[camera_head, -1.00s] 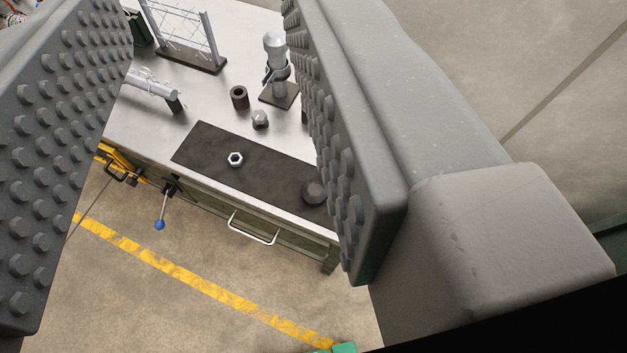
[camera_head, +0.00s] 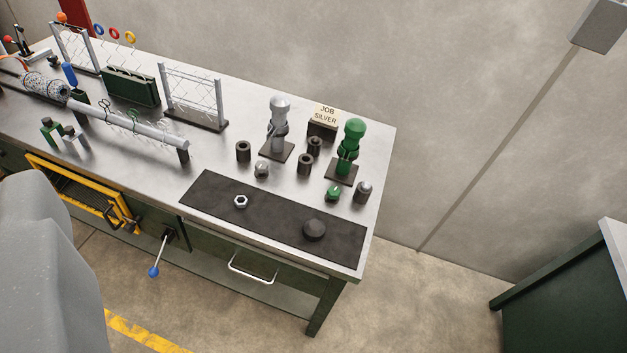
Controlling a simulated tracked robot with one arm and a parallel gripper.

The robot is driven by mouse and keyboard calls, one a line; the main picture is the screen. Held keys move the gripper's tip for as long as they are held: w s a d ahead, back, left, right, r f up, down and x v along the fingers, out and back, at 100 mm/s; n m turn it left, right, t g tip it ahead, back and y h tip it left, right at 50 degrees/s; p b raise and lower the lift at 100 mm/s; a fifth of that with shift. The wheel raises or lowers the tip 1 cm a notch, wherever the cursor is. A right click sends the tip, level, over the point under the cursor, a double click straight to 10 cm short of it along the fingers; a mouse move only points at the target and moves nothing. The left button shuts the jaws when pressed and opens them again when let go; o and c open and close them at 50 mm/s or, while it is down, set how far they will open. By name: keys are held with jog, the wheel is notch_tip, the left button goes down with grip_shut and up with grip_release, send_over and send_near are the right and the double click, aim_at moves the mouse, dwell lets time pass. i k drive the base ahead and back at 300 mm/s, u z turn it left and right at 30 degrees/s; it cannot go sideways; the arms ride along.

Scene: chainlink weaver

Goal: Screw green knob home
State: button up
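A green post with a rounded green top (camera_head: 352,133) stands upright on a dark square base at the right end of the bench. A small green knob-like piece (camera_head: 333,193) sits on the bench in front of it, apart from the base. Which of the two green pieces is the knob I cannot tell. A smooth grey part of my gripper (camera_head: 45,265) fills the lower left, well apart from both. Its fingertips do not show, so its opening is unclear.
A silver post (camera_head: 279,120) and a sign reading JOB SILVER (camera_head: 324,120) stand near the green post. Several dark cylinders surround them. A dark mat (camera_head: 270,225) bears a hex nut (camera_head: 241,201) and a dark round piece (camera_head: 314,229). A dark green cabinet (camera_head: 560,295) stands right.

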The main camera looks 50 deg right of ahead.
aim_at(333, 192)
jog(key=u, duration=0.15)
jog(key=i, duration=1)
jog(key=z, duration=0.55)
jog(key=i, duration=0.5)
jog(key=z, duration=0.4)
